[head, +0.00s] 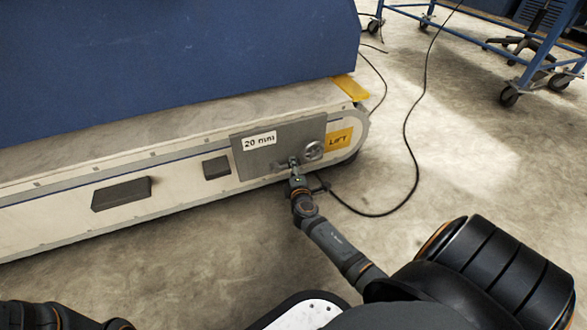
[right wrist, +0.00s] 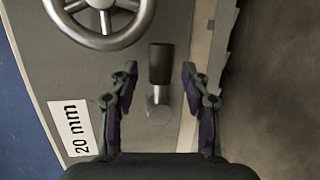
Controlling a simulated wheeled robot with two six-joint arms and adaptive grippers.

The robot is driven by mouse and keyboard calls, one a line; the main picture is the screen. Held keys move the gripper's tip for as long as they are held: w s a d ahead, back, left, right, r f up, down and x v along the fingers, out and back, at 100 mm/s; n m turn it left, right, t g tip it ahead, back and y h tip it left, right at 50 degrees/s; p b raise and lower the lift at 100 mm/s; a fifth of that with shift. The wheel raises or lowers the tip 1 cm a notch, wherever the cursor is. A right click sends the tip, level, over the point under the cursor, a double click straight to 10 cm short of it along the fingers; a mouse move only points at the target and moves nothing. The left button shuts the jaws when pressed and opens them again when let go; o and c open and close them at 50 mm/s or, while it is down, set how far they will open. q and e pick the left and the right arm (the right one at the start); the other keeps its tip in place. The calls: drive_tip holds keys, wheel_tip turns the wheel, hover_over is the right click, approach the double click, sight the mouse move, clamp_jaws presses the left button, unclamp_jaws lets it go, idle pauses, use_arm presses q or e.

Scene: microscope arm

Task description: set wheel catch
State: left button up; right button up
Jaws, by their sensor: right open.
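The handwheel (head: 313,151) is a grey metal wheel on a grey panel at the right end of the long machine base. In the right wrist view its rim and spokes (right wrist: 104,41) show at the top left. The catch, a short lever with a black grip (right wrist: 161,64) and a metal foot, stands beside the wheel. My right gripper (right wrist: 159,82) is open, with one finger on each side of the catch and a visible gap to both. In the head view my right gripper (head: 296,178) is at the panel's lower edge and hides most of the catch. My left gripper is not visible.
The panel carries a "20 mm" label (head: 259,141), and a yellow "LIFT" label (head: 339,141) is right of the wheel. Two dark blocks sit further left on the base. A black cable (head: 409,140) lies on the floor to the right. A blue wheeled cart (head: 535,70) stands behind.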

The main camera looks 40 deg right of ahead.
drive_tip(key=v, duration=0.6)
drive_tip(key=shift+s+a, duration=0.15)
drive_tip(key=shift+s, duration=0.25)
